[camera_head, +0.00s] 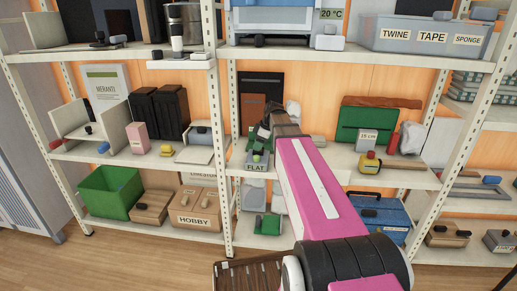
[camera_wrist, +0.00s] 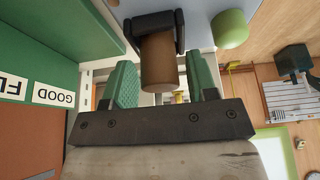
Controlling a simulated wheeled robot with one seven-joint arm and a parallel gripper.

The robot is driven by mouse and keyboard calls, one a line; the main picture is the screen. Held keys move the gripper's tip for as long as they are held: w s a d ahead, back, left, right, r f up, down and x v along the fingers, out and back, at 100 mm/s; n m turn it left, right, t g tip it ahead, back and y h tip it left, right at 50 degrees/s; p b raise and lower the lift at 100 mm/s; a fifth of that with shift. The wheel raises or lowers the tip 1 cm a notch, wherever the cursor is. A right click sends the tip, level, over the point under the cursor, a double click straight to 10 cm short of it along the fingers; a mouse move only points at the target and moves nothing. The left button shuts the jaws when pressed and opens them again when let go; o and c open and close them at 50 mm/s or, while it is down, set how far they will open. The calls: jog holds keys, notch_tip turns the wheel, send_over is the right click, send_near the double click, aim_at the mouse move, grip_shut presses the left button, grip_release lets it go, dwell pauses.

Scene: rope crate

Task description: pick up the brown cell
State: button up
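The brown cell (camera_wrist: 160,65) is a short brown cylinder in the wrist view, seated in a dark bracket (camera_wrist: 150,28). My gripper (camera_wrist: 163,85) has two green-padded fingers, spread apart on the left and right of the cell's near end. A gap shows on the right side; the left finger looks very close, and contact cannot be told. In the head view my gripper (camera_head: 262,138) reaches into the middle shelf bay above the FLAT label (camera_head: 257,167). The cell cannot be made out there, behind or among the gripper and dark parts.
A light green round object (camera_wrist: 230,28) stands right of the cell. Shelf uprights (camera_head: 229,150) flank the bay. A green case (camera_head: 365,125) and clutter stand to the right.

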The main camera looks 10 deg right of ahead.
grip_shut()
jog(key=shift+r, duration=0.15)
jog(key=shift+r, duration=0.45)
notch_tip(320, 180, up, 3)
jog(key=shift+a+r, duration=0.1)
jog(key=shift+r, duration=0.05)
jog(key=s+a+r, duration=0.6)
jog(key=a, duration=0.3)
jog(key=shift+a+r, duration=0.3)
jog(key=shift+a, duration=0.1)
